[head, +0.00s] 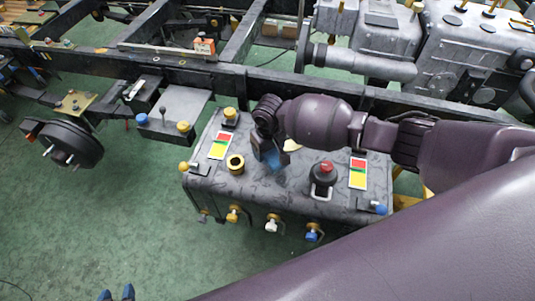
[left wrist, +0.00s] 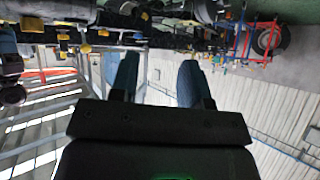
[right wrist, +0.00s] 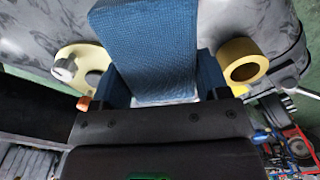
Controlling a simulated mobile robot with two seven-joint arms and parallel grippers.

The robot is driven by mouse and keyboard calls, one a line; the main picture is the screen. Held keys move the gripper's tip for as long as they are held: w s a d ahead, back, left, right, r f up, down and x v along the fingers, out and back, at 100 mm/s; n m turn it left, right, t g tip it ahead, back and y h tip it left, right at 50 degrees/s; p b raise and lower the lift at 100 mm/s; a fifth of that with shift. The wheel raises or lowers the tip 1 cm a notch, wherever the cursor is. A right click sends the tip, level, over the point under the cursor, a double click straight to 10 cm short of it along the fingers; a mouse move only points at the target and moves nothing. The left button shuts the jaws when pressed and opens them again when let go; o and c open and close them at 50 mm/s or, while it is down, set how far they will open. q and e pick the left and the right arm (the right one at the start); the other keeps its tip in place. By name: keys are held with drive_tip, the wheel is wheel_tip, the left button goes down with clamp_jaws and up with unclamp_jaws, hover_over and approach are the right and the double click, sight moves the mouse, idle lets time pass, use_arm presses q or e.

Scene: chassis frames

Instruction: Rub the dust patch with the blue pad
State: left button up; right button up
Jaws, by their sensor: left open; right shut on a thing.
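My right gripper (head: 268,157) reaches down over the top of a grey mottled tank (head: 310,200). It is shut on the blue pad (right wrist: 150,50), which sticks out from between the blue fingers in the right wrist view. In the head view the pad (head: 275,166) is a small blue area low by the tank top; I cannot tell whether it touches. I cannot make out a dust patch in any view; the pad and gripper hide part of the tank top. My left gripper (head: 116,294) is at the bottom edge, fingers apart (left wrist: 156,80), empty, away from the tank.
A yellow ring (head: 235,162) stands left of the pad; it also shows in the right wrist view (right wrist: 245,62). A pale yellow fitting (head: 293,145) and a red-topped knob (head: 326,167) stand to its right. A dark frame rail (head: 340,90) runs behind. Green floor lies open at left.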

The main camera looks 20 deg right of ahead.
drive_tip(key=shift+r+p, duration=1.45)
drive_tip(key=shift+r, duration=0.75)
